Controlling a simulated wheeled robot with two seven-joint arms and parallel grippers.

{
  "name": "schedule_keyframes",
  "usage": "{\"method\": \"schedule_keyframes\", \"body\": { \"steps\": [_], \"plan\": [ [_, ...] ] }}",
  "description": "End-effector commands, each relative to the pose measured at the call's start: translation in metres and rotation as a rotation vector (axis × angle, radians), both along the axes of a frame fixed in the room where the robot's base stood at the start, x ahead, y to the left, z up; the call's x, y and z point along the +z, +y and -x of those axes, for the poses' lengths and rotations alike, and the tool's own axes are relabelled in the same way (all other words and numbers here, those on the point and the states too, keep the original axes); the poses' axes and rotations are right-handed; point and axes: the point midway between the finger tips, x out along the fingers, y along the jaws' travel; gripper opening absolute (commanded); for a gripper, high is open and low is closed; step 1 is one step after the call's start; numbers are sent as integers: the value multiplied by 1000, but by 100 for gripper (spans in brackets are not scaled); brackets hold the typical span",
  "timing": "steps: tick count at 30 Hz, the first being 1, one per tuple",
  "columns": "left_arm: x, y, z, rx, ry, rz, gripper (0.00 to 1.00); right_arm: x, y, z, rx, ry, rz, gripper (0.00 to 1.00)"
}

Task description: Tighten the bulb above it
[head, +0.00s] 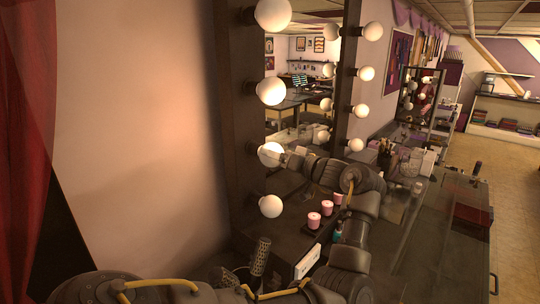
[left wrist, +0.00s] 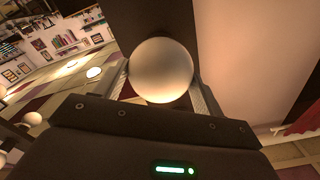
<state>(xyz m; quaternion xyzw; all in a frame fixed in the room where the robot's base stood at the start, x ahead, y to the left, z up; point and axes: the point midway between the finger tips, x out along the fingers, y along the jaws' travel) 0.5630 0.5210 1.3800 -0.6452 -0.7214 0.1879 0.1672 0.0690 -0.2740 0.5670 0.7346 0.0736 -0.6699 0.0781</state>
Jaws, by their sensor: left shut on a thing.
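A column of round white bulbs runs down the dark near post of the mirror frame (head: 231,110). In the left wrist view this bulb (left wrist: 161,69) sits between the two fingers of my left gripper (left wrist: 160,88), in front of the dark post. Its base is hidden behind the globe. The lowest bulb (head: 271,206) is just below, apart from the gripper. Another bulb (head: 271,90) is above. My right gripper is not in view.
The far post (head: 346,90) carries another column of bulbs. Pink candles (head: 314,220) stand on the dark counter (head: 425,240) below my left forearm. A red curtain (head: 25,120) hangs at left.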

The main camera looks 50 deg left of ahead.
Motion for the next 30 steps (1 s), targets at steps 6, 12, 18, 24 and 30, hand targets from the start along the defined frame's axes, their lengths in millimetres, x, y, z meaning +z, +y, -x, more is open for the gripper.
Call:
{"method": "schedule_keyframes", "body": {
  "steps": [6, 12, 18, 24, 30],
  "plan": [
    [5, 0, -1, -4, 1, -10, 35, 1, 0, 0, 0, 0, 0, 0],
    [5, 0, -2, -4, 135, 5, 35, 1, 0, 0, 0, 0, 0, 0],
    [4, 0, -2, -2, 393, 32, 35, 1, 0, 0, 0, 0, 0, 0],
    [4, 0, -2, -3, 441, 39, 35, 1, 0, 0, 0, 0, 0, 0],
    [3, 0, -2, -2, 439, 41, 80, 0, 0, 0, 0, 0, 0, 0]
  ]
}}
